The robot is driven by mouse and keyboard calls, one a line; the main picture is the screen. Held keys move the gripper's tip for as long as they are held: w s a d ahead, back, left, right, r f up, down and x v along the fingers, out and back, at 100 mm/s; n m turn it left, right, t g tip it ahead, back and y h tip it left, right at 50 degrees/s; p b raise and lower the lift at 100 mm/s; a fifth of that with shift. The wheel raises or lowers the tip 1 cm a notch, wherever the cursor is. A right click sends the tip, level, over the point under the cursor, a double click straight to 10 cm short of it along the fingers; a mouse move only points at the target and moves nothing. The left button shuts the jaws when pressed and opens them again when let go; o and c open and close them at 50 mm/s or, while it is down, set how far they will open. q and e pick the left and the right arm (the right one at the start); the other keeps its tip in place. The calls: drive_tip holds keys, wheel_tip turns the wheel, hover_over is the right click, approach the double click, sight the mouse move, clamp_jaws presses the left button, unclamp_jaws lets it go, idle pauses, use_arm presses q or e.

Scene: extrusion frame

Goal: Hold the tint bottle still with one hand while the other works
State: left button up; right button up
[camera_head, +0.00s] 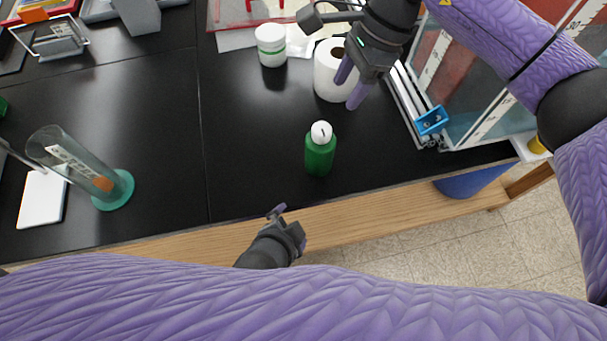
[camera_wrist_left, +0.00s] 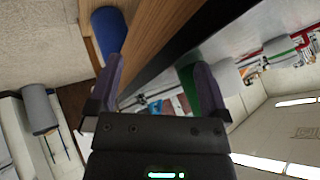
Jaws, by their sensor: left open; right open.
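The tint bottle, green with a white cap (camera_head: 319,152), stands upright on the black bench near its front edge. My left gripper (camera_head: 288,224) is open and empty by the wooden front edge, below and left of the bottle, apart from it. In the left wrist view its two purple fingers (camera_wrist_left: 160,84) are spread, and part of the green bottle (camera_wrist_left: 187,86) shows beside and behind the right-hand finger. My right gripper (camera_head: 354,82) is open, above and right of the bottle in the head view, overlapping a white paper roll. It does not touch the bottle.
The white paper roll (camera_head: 328,80) and a white jar (camera_head: 271,46) stand behind the bottle. A glass-panelled frame with a blue part (camera_head: 431,121) is at right. A blue bin (camera_head: 468,184) sits below the edge.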

use_arm(q)
drive_tip(key=w+d+r+n+t+h, duration=0.1)
drive_tip(key=w+d+r+n+t, duration=0.1)
drive_tip(key=w+r+n+t, duration=0.55)
drive_tip(key=w, duration=0.2)
drive_tip(key=w+d+f+n+g, duration=0.1)
drive_tip(key=w, duration=0.1)
drive_tip(key=w+d+f+g, duration=0.1)
drive_tip(key=w, duration=0.2)
drive_tip(key=shift+d, duration=0.25)
drive_tip(key=c, duration=1.1)
drive_tip(key=shift+c, duration=0.3)
use_arm(e)
drive_tip(key=shift+o, duration=1.8)
drive_tip(key=shift+m, duration=0.3)
drive_tip(key=shift+s+a+m+h, duration=0.3)
drive_tip(key=shift+m+h, duration=0.1)
drive_tip(key=shift+m, duration=0.3)
drive_tip(key=m+t+h, duration=0.3)
drive_tip(key=m+t, duration=0.3)
drive_tip(key=m, duration=1.6)
approach(322, 128)
drive_tip(key=x, duration=1)
drive_tip(key=shift+f, duration=0.1)
clamp_jaws()
